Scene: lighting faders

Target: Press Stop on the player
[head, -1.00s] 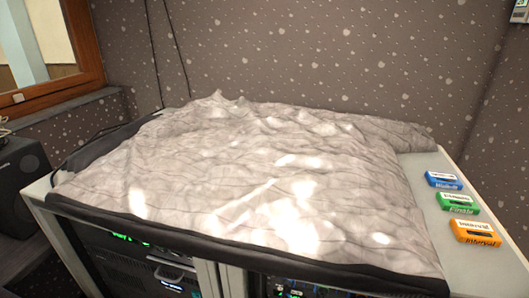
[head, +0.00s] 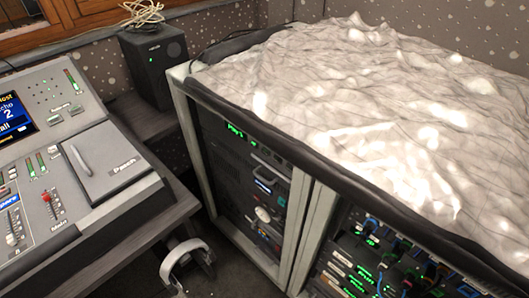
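A rack unit with a green lit display (head: 236,131) that seems to read "Play" sits at the top of the left bay of the equipment rack (head: 190,100). It looks like the player, with small lights or buttons to the right of its display. I cannot make out which one is Stop. My gripper is not in view.
A grey crumpled cover (head: 375,95) with a dark edge lies over the rack top. More units with green lights (head: 365,270) fill the right bay. A mixing desk (head: 85,185) stands at left, a black speaker (head: 155,65) behind. A pale curved object (head: 185,258) is low between desk and rack.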

